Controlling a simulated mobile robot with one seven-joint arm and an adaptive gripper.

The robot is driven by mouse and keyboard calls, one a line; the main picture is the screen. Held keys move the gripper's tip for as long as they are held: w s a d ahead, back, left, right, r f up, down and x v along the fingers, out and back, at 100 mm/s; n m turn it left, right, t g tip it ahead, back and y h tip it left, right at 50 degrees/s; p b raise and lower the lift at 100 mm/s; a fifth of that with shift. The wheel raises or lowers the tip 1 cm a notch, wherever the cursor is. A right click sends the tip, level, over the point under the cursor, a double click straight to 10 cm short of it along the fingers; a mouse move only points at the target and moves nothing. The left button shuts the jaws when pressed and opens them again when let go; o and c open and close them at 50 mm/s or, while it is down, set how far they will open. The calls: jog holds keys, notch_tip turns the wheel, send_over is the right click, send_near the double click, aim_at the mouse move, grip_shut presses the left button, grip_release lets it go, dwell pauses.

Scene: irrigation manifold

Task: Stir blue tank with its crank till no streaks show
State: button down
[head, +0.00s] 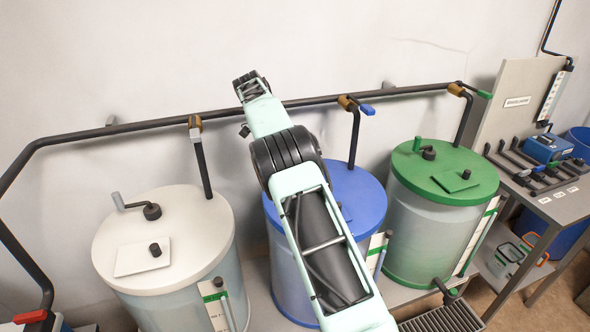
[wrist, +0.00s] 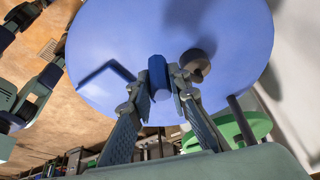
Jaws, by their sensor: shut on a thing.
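The blue tank (head: 352,195) stands in the middle of the row in the head view, its lid partly hidden behind my arm. Its pale wall (head: 287,285) shows low at the left, and I cannot tell whether streaks show in it. In the wrist view the blue lid (wrist: 120,45) fills the upper middle. My gripper (wrist: 161,85) is shut on the blue crank handle (wrist: 157,72), with a finger on each side. The dark crank hub (wrist: 196,62) sits just right of the fingers. In the head view my arm hides the gripper and crank.
A white-lidded tank (head: 195,220) stands left and a green-lidded tank (head: 465,160) right. A dark pipe (head: 80,138) with drop pipes and valves runs along the wall behind. A tool bench (head: 560,205) stands at the far right. A black grate (head: 445,318) lies in front.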

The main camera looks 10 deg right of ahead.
jog(key=shift+w, duration=0.1)
dwell(0.3)
jog(key=c, duration=1.8)
grip_release()
